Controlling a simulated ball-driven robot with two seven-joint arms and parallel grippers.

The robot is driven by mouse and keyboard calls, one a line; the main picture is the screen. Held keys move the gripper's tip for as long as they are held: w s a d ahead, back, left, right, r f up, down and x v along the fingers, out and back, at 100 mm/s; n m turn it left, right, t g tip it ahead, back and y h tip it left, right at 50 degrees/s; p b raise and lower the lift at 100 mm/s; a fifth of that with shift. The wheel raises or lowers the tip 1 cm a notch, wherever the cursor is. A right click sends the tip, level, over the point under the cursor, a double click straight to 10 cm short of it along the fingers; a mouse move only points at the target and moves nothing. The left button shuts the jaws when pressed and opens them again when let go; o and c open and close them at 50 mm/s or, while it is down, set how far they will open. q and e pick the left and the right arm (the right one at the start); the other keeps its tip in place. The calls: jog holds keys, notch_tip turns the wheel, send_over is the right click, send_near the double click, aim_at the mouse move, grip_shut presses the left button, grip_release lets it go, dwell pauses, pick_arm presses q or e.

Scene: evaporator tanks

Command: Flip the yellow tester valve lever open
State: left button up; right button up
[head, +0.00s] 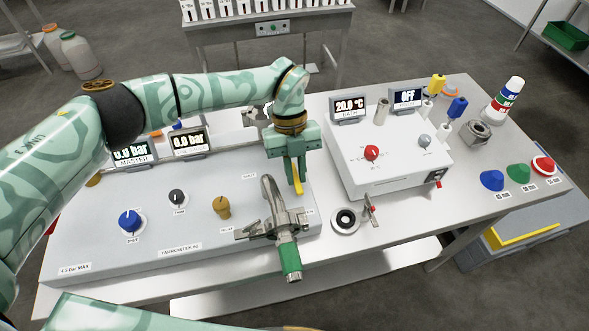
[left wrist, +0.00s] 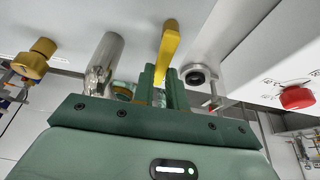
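The yellow tester valve lever (head: 298,186) hangs below my left gripper (head: 295,180) in the head view, beside the curved metal spout. My right gripper is not in view; only part of a green arm shows at the bottom edge.
The metal spout with a green-ended tube (head: 289,260) stands close in front. A white box with a red knob (head: 372,152) is to the right, and a round black-centred port (head: 346,218) lies before it. The grey panel holds a blue knob (head: 130,219) and a brass knob (head: 221,205).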

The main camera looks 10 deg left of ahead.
pick_arm(q)
jog(key=o, duration=0.4)
jog(key=shift+w, duration=0.1)
jog(key=v, duration=1.6)
jog(key=shift+r, duration=0.2)
